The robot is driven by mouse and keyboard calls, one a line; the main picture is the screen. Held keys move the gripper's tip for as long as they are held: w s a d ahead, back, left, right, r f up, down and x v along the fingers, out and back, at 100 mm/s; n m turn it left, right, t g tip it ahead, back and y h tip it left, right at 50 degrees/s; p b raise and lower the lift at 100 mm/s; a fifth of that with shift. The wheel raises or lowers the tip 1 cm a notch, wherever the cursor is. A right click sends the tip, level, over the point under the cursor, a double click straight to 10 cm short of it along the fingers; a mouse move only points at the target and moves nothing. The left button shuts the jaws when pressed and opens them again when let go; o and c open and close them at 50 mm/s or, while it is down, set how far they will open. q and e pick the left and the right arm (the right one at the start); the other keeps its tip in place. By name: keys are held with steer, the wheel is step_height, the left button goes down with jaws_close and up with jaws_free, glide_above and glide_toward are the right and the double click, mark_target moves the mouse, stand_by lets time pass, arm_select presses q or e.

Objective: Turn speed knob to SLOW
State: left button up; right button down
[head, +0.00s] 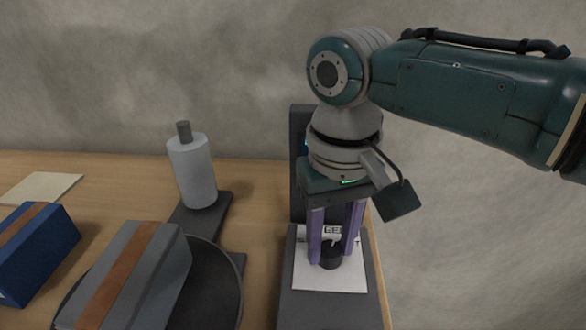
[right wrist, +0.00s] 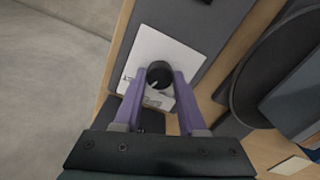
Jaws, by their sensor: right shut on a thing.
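The speed knob (head: 331,257) is a small black round knob on a white label plate (head: 345,280) on a dark grey control box (head: 330,308). My right gripper (head: 333,250) points down from above, and its two purple fingers are shut on the knob. In the right wrist view the knob (right wrist: 159,75) sits between the fingertips (right wrist: 158,80), with a light pointer mark on its top. The label lettering is mostly hidden by the fingers, so the setting cannot be read. My left gripper is not in view.
A grey bottle (head: 193,172) stands on a dark base at centre left. A dark round bowl (head: 222,285) with a grey box (head: 140,275) over it is left of the control box. A blue box (head: 35,250) lies at far left. The table's right edge is close to the control box.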

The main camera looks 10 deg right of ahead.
steer(key=n+p, duration=0.1)
steer(key=n, duration=0.1)
steer(key=shift+r+n, duration=0.15)
steer(key=shift+n, duration=0.25)
steer(key=n+p, duration=0.1)
steer(key=n, duration=0.2)
steer(key=shift+n, duration=0.3)
steer(key=n, duration=0.3)
steer(key=shift+p, duration=0.35)
steer(key=shift+n, duration=2.1)
steer(key=shift+c, duration=2.4)
jaws_free()
